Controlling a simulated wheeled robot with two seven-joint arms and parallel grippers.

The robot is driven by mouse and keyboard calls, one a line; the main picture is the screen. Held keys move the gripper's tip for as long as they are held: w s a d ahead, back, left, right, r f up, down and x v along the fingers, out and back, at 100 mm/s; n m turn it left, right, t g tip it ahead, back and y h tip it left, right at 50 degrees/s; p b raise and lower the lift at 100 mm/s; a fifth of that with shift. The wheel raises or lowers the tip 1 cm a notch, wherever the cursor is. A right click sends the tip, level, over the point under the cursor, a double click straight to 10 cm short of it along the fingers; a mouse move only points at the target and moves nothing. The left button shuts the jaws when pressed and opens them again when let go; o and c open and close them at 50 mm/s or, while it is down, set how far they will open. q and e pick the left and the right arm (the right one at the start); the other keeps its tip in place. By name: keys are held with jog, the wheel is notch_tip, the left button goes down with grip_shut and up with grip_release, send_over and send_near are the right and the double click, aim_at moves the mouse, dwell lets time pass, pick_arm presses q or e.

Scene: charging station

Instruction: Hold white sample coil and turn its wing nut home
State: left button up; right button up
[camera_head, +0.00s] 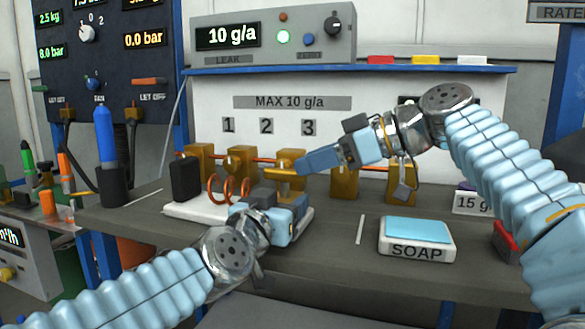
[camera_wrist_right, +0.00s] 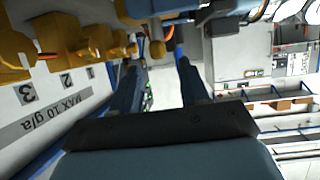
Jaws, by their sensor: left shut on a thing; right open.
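Brass fittings (camera_head: 241,163) on a copper pipe stand behind, under labels 1, 2 and 3. A SOAP box (camera_head: 417,239) lies right on the bench (camera_head: 335,260). A blue cylinder in a black holder (camera_head: 114,187) stands left. A leak meter (camera_head: 272,38) is above.

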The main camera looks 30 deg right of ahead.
aim_at(288, 169)
jog(key=x, duration=0.4)
jog(key=shift+w+a+f, duration=0.2)
jog(key=shift+w, duration=0.15)
grip_shut()
